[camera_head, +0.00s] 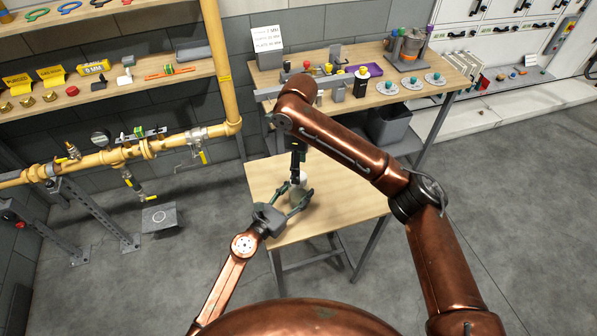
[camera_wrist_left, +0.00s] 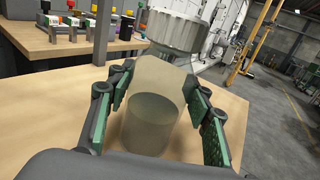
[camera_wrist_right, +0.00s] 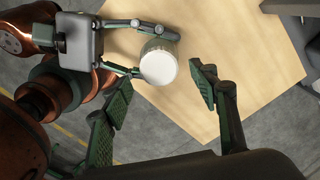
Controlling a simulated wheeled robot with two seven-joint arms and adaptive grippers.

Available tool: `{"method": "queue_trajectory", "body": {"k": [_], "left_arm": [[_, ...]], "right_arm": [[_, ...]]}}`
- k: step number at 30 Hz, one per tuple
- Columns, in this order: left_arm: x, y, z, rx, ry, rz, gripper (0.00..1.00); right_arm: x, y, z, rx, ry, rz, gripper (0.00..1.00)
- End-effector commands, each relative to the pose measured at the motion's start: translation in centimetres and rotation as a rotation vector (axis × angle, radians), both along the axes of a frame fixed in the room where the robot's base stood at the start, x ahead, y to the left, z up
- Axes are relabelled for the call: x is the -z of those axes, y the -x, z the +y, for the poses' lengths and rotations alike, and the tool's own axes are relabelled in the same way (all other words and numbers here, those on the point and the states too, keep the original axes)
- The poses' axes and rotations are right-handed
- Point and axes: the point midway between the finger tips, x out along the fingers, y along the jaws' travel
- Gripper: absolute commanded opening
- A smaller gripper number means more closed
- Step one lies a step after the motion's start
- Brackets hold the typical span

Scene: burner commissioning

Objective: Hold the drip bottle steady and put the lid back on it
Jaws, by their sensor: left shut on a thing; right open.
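The drip bottle (camera_wrist_left: 152,120) is translucent with some liquid inside. It stands upright on the small wooden table. The grey ribbed lid (camera_wrist_left: 180,32) sits at its top; whether it is fully seated I cannot tell. The right wrist view shows the lid's pale round top (camera_wrist_right: 158,66). My left gripper (camera_head: 291,203) is shut around the bottle's body, one finger on each side. My right gripper (camera_wrist_right: 162,98) is open and empty, pointing down above the bottle. Its fingers are apart from the lid. In the head view it partly hides the bottle top.
The small table (camera_head: 345,205) has bare room around the bottle. A yellow gas pipe (camera_head: 110,157) with valves runs at the left.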

Motion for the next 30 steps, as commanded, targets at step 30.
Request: {"method": "queue_trajectory", "body": {"k": [30], "left_arm": [[0.0,0.0,0.1,-0.001,-0.001,-0.001,0.0]], "right_arm": [[-1.3,0.0,0.3,-1.004,0.006,-0.004,0.53]]}}
